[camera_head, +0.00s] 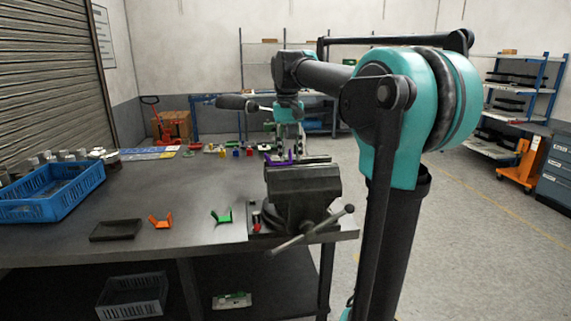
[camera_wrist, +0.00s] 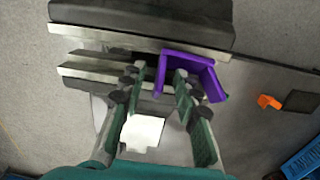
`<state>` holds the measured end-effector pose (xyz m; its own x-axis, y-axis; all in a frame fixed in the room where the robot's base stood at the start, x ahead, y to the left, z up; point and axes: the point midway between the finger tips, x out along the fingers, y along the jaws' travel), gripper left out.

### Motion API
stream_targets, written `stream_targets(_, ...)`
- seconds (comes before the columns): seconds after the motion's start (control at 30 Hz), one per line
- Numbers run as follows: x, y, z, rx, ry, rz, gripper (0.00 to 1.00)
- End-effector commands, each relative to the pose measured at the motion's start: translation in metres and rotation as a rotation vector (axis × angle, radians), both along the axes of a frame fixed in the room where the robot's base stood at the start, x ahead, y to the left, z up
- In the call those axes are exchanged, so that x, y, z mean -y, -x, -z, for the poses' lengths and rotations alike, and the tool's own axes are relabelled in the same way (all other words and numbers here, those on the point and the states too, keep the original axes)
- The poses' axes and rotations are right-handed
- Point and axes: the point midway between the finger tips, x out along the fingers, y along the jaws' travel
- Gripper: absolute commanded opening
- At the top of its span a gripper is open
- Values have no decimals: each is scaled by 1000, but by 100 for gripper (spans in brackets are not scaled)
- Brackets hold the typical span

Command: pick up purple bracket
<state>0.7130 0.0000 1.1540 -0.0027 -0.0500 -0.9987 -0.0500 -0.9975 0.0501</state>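The purple bracket (camera_wrist: 197,62) is U-shaped and sits at the vise jaws in the wrist view. It also shows beside my gripper in the head view (camera_head: 272,162). My gripper (camera_wrist: 158,80) is open, with its two fingers apart. The bracket's left wall lies between the fingertips. The right finger overlaps the bracket's inside, and the left finger is outside it. I cannot tell whether either finger touches the wall. In the head view my gripper (camera_head: 290,153) points down over the vise (camera_head: 300,190), partly hiding the bracket.
An orange bracket (camera_head: 161,221), a green bracket (camera_head: 222,217) and a dark tray (camera_head: 116,230) lie on the workbench (camera_head: 190,195). A blue crate (camera_head: 50,194) stands at the left. Several small coloured parts line the bench's back edge. The bench's middle is clear.

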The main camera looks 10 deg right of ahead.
Motion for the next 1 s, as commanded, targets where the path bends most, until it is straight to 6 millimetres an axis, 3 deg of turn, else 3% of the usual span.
stream_targets(0.3,0,0,6,0,0,0,31)
stream_targets(0.57,0,0,6,0,0,0,0)
stream_targets(1.0,0,0,5,0,0,0,0)
